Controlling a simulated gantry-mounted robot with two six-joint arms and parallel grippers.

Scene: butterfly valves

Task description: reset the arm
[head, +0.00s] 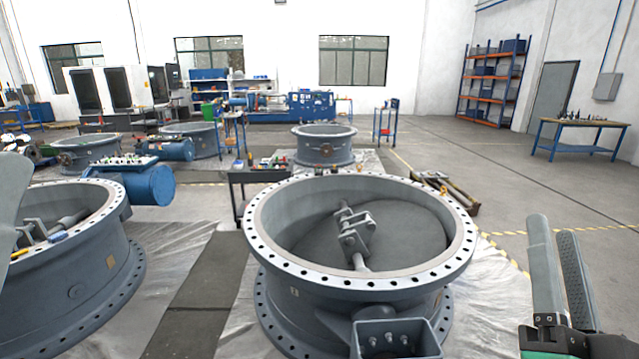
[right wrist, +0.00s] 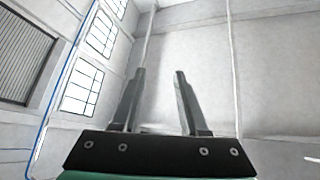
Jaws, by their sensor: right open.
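My right gripper (head: 556,240) is at the lower right of the head view, raised and pointing up, to the right of the large valve and apart from it. In the right wrist view its two fingers (right wrist: 157,90) stand apart with nothing between them; behind them are only walls and windows. The large grey butterfly valve (head: 268,257) stands in the middle of the head view, with its disc and a bracket linkage (head: 355,232) inside the bolted ring. A grey part shows at the left edge of the head view; I cannot tell whether it is my left gripper.
A second large valve (head: 75,272) with a blue cylinder (head: 150,184) stands at the left. A smaller valve (head: 324,150) stands behind. A wooden-topped table (head: 582,123) and orange shelving (head: 492,85) are at the back right. Floor between them and the large valve is mostly clear.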

